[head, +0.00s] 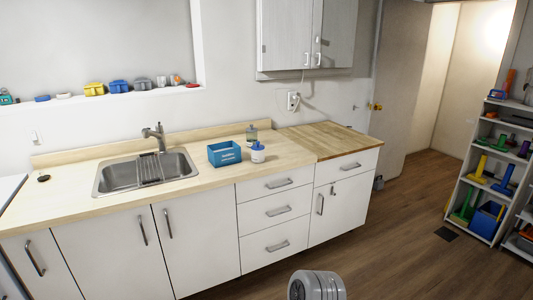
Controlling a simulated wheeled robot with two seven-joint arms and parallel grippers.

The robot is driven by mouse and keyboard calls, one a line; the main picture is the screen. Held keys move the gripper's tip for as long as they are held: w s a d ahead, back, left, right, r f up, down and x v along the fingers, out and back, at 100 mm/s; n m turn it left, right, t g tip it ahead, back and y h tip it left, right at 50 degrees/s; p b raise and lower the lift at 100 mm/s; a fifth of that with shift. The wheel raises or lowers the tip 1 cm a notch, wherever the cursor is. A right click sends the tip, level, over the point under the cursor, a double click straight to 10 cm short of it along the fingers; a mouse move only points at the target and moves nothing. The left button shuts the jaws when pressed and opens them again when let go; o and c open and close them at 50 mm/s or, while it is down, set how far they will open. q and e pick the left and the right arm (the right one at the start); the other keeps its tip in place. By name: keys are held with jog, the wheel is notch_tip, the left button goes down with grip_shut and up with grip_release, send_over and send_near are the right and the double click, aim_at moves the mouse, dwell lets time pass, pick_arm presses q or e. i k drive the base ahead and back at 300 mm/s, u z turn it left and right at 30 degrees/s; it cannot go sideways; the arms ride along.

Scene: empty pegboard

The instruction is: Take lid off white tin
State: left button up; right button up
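A small white tin (258,157) stands upright on the counter, right of a blue box. A dark blue lid (258,145) appears to sit on its top, though it is too small to tell how it is fitted. Neither of my grippers shows in the head view. Only a grey rounded part of mine is visible at the bottom edge, well away from the tin.
The blue box (224,154) stands close left of the tin, and a grey-green container (251,134) just behind it. The sink (146,172) is further left. The wooden counter section (325,139) on the right is clear. Open floor lies right of the cabinets.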

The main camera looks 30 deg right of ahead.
aim_at(258, 147)
jog(key=z, duration=0.75)
jog(key=i, duration=0.75)
jog(key=z, duration=0.95)
jog(key=i, duration=1.6)
jog(key=u, duration=1.15)
jog(key=i, duration=0.8)
jog(key=u, duration=0.95)
